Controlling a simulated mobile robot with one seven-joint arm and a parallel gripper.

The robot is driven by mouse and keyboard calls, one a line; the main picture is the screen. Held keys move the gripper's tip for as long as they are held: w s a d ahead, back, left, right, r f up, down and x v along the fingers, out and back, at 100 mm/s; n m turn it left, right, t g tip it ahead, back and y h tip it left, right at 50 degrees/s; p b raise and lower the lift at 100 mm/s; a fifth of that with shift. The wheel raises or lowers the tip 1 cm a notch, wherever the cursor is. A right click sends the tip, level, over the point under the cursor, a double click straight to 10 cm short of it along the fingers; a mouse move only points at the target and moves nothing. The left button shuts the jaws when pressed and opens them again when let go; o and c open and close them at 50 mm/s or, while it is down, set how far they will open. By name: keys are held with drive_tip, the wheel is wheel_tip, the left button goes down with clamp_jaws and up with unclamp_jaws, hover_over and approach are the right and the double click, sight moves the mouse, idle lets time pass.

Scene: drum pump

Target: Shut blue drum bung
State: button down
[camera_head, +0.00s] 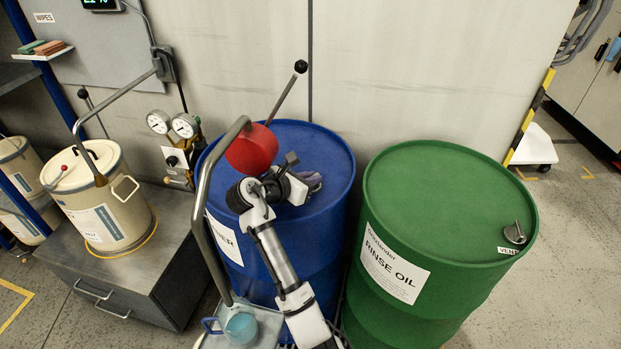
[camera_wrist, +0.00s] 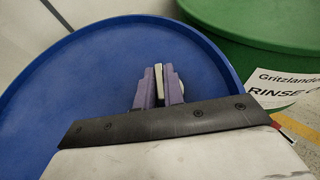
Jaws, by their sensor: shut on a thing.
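The blue drum (camera_head: 330,150) stands in the middle of the head view, and its blue top fills much of the wrist view (camera_wrist: 90,75). My gripper (camera_head: 313,181) is low over the right part of that top. In the wrist view, the purple fingers of my gripper (camera_wrist: 159,88) are closed on a thin, pale upright piece (camera_wrist: 158,78), which looks like the grip of the drum bung. A small pale rounded part shows just right of the fingers. The rest of the bung is hidden by the fingers, so I cannot tell how it is seated.
A red pump head (camera_head: 252,149) with a lever and grey curved pipe rises at the blue drum's left. The green drum (camera_head: 440,200) stands close on the right. A light-blue mug (camera_head: 241,328) stands in front. Gauges and a cream can (camera_head: 105,205) are left.

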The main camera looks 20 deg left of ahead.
idle(0.4)
drive_tip(key=c, duration=1.5)
unclamp_jaws()
